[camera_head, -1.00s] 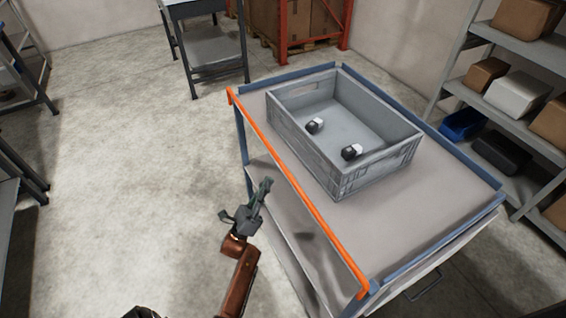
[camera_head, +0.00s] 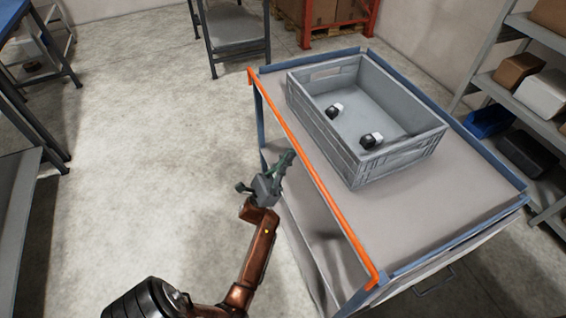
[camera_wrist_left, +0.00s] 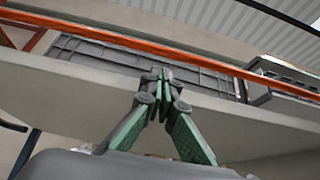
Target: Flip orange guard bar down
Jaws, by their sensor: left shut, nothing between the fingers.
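The orange guard bar (camera_head: 312,170) runs along the left long edge of the cart top (camera_head: 440,215), raised at about the height of the edge. In the left wrist view the guard bar (camera_wrist_left: 150,46) crosses above the fingertips. My left gripper (camera_head: 287,158) is shut and empty, just left of the bar's middle in the head view. In the left wrist view my left gripper (camera_wrist_left: 163,73) points toward the cart side, its tips close below the bar in the picture. I cannot tell whether they touch it. My right gripper is not in view.
A grey crate (camera_head: 335,150) with two small black-and-white objects (camera_head: 371,140) stands on the cart behind the bar. Shelving with boxes (camera_head: 545,97) is at the right. The floor (camera_head: 140,160) left of the cart is clear.

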